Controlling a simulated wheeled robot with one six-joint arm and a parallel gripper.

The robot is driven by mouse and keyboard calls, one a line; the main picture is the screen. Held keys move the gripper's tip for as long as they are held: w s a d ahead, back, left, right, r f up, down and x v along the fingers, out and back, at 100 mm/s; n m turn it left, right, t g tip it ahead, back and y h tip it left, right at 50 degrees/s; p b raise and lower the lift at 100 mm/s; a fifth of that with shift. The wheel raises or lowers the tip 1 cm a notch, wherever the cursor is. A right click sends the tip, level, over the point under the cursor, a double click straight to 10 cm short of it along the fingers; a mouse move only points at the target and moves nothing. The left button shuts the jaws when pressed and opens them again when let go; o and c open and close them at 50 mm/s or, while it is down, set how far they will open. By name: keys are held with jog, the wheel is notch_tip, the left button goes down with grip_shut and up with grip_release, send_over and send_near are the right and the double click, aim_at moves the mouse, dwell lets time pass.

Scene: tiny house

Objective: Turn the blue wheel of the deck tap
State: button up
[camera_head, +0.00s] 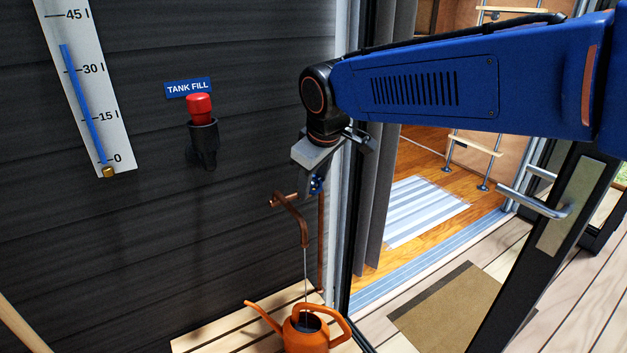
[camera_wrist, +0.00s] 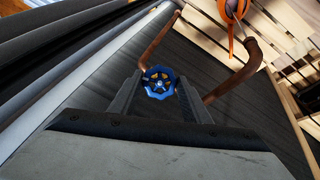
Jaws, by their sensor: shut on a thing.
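The blue wheel (camera_wrist: 160,83) of the deck tap sits between my gripper's two fingers in the wrist view. My gripper (camera_head: 312,185) is shut on it; in the head view only a bit of the blue wheel (camera_head: 318,183) shows beside the fingers. The copper tap pipe (camera_head: 291,219) bends out from the dark wall below my gripper. A thin stream of water runs from its spout into an orange watering can (camera_head: 306,335), which stands on a slatted wooden surface under the spout.
A red-capped tank fill fitting (camera_head: 203,135) and a level gauge (camera_head: 85,80) are on the dark wall to the left. An open glass door (camera_head: 545,230) with a lever handle stands at right. A brown mat (camera_head: 450,310) lies on the deck before the doorway.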

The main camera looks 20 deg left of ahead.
jog(key=shift+n, duration=0.6)
jog(key=o, duration=1)
jog(key=shift+o, duration=0.2)
jog(key=shift+r, duration=0.1)
jog(key=v, duration=1.7)
jog(key=shift+s, duration=0.3)
jog(key=shift+a, duration=0.1)
